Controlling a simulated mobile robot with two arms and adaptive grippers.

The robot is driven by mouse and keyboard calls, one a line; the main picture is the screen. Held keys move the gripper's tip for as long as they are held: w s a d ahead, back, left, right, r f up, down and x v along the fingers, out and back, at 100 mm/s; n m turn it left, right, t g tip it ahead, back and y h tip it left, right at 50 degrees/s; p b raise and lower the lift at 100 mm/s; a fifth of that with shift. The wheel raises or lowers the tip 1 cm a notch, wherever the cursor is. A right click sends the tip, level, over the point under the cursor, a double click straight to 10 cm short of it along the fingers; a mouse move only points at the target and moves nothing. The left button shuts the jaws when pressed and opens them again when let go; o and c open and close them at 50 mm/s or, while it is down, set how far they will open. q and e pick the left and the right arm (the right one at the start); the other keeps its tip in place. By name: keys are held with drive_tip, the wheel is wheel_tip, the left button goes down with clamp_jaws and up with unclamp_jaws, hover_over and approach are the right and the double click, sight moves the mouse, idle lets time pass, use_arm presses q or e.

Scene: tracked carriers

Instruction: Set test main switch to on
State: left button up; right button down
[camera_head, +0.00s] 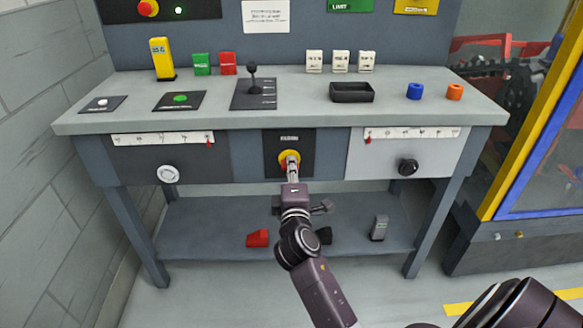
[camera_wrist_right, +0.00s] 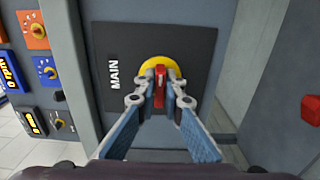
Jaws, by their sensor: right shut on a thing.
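The main switch (camera_wrist_right: 159,85) is a red handle on a round yellow base, set in a dark plate lettered MAIN in the right wrist view. In the head view the switch (camera_head: 289,157) sits in the middle of the bench front, mostly covered by my gripper. My right gripper (camera_wrist_right: 160,92) is shut on the red handle, one finger on each side; it also shows in the head view (camera_head: 292,168). In the wrist view the handle lies along the fingers' direction. Any on or off marking is unreadable. My left gripper is not in view.
The grey bench (camera_head: 480,112) carries a lever (camera_head: 253,80), a black tray (camera_head: 352,93), a blue ring (camera_head: 414,91) and an orange ring (camera_head: 455,92). Knobs flank the switch: a white one (camera_head: 168,174) and a black one (camera_head: 408,167). A yellow-framed machine stands at right.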

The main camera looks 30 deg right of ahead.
drive_tip(key=c, duration=2)
unclamp_jaws()
drive_tip(key=shift+c, duration=0.2)
drive_tip(key=v, duration=0.7)
drive_tip(key=shift+s, duration=0.3)
drive_tip(key=shift+f, duration=0.1)
